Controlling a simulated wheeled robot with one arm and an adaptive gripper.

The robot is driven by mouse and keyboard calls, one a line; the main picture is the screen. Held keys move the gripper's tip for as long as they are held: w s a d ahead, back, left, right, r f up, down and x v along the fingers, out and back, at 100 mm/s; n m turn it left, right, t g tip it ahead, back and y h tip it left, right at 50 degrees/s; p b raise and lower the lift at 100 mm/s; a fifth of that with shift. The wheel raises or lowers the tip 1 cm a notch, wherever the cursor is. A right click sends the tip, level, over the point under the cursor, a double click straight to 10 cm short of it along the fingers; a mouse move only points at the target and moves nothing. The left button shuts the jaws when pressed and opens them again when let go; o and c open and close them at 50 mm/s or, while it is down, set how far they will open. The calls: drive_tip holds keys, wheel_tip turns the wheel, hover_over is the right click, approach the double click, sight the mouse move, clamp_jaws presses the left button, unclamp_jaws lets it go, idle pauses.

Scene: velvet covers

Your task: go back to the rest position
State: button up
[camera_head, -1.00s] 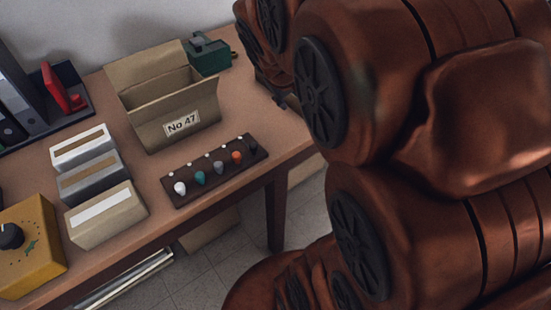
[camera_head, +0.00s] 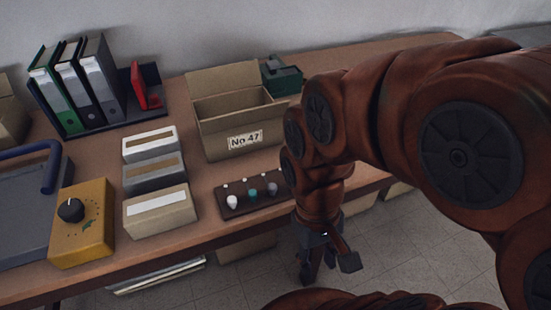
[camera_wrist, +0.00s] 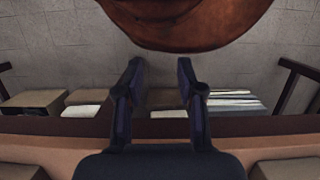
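My gripper (camera_head: 328,262) hangs off the front edge of the table, below the reddish-brown arm, over the tiled floor. In the wrist view my gripper (camera_wrist: 160,78) has its two dark fingers spread apart, with nothing between them. The table edge shows just behind the fingers in that view. In the head view the arm covers the right part of the table and the right end of the dark board with knobs (camera_head: 246,203).
An open cardboard box (camera_head: 222,133) labelled No 47 stands on the table (camera_head: 205,222). Three small boxes (camera_head: 158,209), a yellow dial box (camera_head: 82,238), binders (camera_head: 90,85), a red object (camera_head: 138,85) and a green device (camera_head: 284,80) stand around it. Boxes and papers lie under the table.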

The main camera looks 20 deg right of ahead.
wheel_tip(320, 180, up, 16)
drive_tip(key=w+t+p, duration=0.1)
drive_tip(key=p, duration=1.3)
drive_tip(key=shift+f, duration=0.2)
